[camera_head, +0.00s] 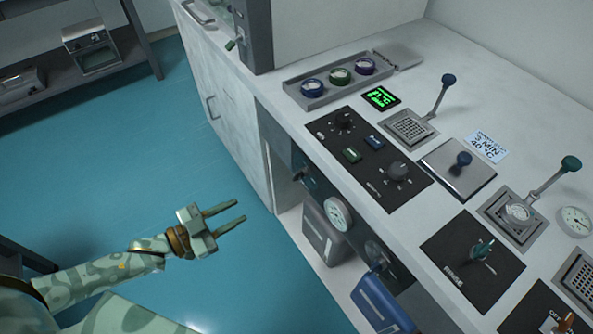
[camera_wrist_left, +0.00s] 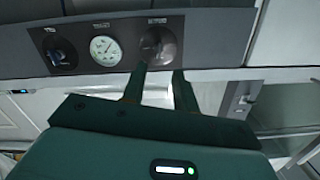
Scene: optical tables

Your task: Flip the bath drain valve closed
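My left gripper (camera_head: 239,212) is open and empty, held over the floor to the left of the counter front, with its two fingers apart. The fingers of my left gripper (camera_wrist_left: 158,78) also show in the left wrist view, pointing up toward the front panel. The dark front panel (camera_wrist_left: 217,30) carries a left knob (camera_wrist_left: 61,52), a round white gauge (camera_wrist_left: 105,50) and a dark right knob (camera_wrist_left: 157,45). In the head view this right knob (camera_head: 376,252) is partly shadowed. The labels are too small to read, so I cannot tell which knob is the drain valve. My right gripper is out of view.
The counter top (camera_head: 300,98) holds black control panels, levers and a tray (camera_head: 320,91) with several round lids. A grey container (camera_head: 322,236) and a blue container (camera_head: 383,303) sit below the front panel. The teal floor (camera_head: 150,175) around my left arm is clear.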

